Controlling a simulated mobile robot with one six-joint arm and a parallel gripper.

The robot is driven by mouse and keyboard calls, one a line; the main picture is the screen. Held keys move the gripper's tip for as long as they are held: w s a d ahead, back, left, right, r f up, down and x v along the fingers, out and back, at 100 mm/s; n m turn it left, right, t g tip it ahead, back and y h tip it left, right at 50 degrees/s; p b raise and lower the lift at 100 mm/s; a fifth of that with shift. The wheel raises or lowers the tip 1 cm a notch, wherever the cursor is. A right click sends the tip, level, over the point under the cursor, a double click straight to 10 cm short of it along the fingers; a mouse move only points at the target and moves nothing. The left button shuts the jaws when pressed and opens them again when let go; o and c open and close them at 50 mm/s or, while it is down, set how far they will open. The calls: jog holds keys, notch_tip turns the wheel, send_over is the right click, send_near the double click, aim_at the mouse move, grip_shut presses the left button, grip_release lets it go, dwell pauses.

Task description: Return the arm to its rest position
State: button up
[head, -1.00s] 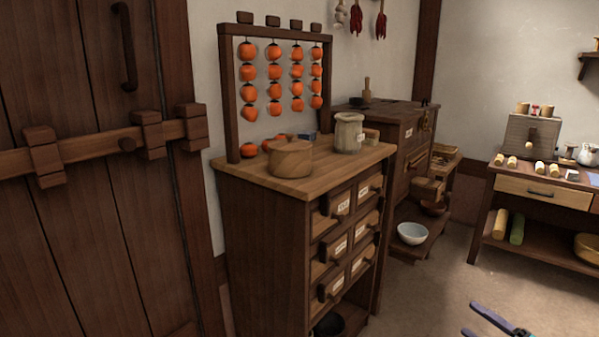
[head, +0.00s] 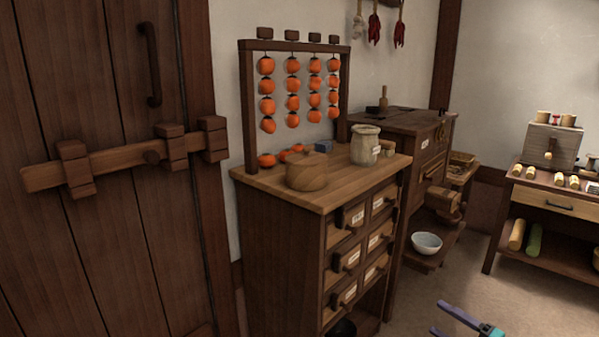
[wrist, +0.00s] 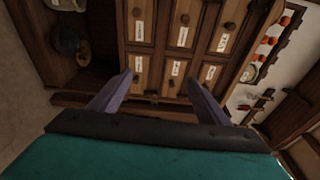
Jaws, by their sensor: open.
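My gripper (head: 436,317) shows at the lower right edge of the head view, in front of the floor to the right of the drawer chest (head: 285,255). Its two purple fingers stand apart with nothing between them. In the wrist view my gripper (wrist: 160,80) is also open and empty, facing the labelled drawer fronts of the chest (wrist: 180,68), which appear turned over. Most of my arm is out of the head view.
A lidded wooden pot (head: 306,172), a pale jar (head: 365,146) and a rack of hanging persimmons (head: 248,110) stand on the chest. A barred wooden door (head: 110,230) is at left. A white bowl (head: 426,243) sits on a low shelf. Bare floor (head: 460,285) lies at right.

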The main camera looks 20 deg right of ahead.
jog(key=w+a+n+g+y+p, duration=0.2)
jog(key=w+a+y+p, duration=0.15)
jog(key=a, duration=0.75)
jog(key=w+a+n+g+y+p, duration=0.1)
jog(key=w+a+g+y+p, duration=0.25)
jog(key=a, duration=0.65)
jog(key=s+a+f+n+g+p, duration=0.1)
jog(key=a+f+n+g+p, duration=0.2)
jog(key=a, duration=0.7)
jog(key=s+a+f+n+g+p, duration=0.1)
jog(key=s+a+f+g+p, duration=0.25)
jog(key=a, duration=0.75)
jog(key=s+a+f+n+g+h+p, duration=0.25)
jog(key=s+a+g+p, duration=0.25)
jog(key=s, duration=0.3)
jog(key=s+a+f+n+g+h+p, duration=0.2)
jog(key=s+a+f+g+h+p, duration=0.25)
jog(key=s, duration=0.45)
jog(key=s+d+f+n+h, duration=0.1)
jog(key=s+d+h, duration=0.1)
jog(key=d, duration=0.3)
jog(key=s+d+f+n+h, duration=0.1)
jog(key=s+d+f+h, duration=0.1)
jog(key=d+h, duration=0.2)
jog(key=shift+s+d+f+g+p, duration=0.15)
jog(key=shift+s+d+g+p, duration=0.25)
jog(key=shift+d, duration=0.6)
